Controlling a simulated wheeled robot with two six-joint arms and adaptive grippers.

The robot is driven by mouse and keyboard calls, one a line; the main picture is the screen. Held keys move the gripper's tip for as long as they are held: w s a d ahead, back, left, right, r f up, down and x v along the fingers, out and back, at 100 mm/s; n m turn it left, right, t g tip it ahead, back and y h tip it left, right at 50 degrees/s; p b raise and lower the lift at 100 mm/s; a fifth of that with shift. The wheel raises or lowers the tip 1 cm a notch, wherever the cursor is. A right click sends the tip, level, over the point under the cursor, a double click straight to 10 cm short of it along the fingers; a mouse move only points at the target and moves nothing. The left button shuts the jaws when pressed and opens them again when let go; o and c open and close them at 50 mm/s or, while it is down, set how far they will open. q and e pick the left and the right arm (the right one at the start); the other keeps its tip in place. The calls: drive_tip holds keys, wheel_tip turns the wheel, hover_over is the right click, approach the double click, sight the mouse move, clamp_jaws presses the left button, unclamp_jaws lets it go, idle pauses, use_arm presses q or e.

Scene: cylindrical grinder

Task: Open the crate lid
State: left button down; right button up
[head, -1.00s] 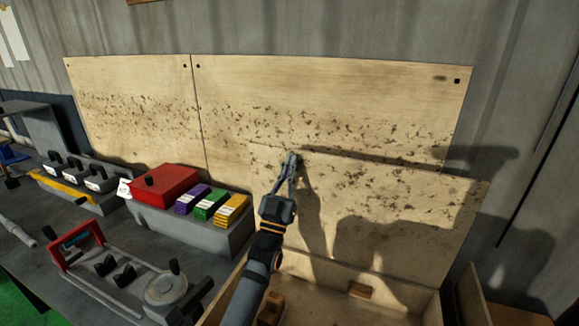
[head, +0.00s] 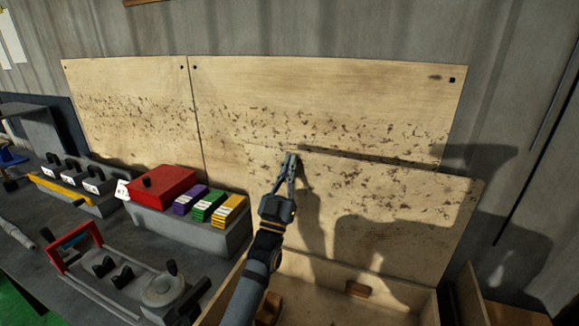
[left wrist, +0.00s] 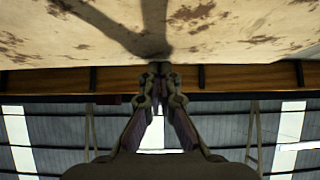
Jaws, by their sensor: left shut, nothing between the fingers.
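The crate lid (head: 400,215) is a pale wooden panel with brown specks. It stands raised, close to upright, at the back of the open wooden crate (head: 325,300), just in front of the wall boards. My left gripper (head: 291,158) is shut and empty, with its fingertips at the lid's upper left edge. In the left wrist view the shut fingertips (left wrist: 160,70) are by the lid's edge, with the lid's speckled face (left wrist: 240,25) above them. I cannot tell whether they touch it. My right gripper is not in view.
Wooden blocks lie inside the crate. Left of it, a grey bench holds a red box (head: 163,184), purple, green and yellow packs (head: 210,206), and a red-handled fixture (head: 75,242). Speckled boards (head: 320,95) hang on the wall behind. Another wooden box (head: 505,310) stands at right.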

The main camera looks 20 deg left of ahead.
use_arm(q)
drive_tip(key=w+g+p, duration=0.1)
drive_tip(key=w, duration=0.3)
drive_tip(key=shift+r+p, duration=0.1)
drive_tip(key=shift+p, duration=0.2)
drive_tip(key=shift+s, duration=0.15)
drive_tip(key=v, duration=1.2)
drive_tip(key=shift+r, duration=0.15)
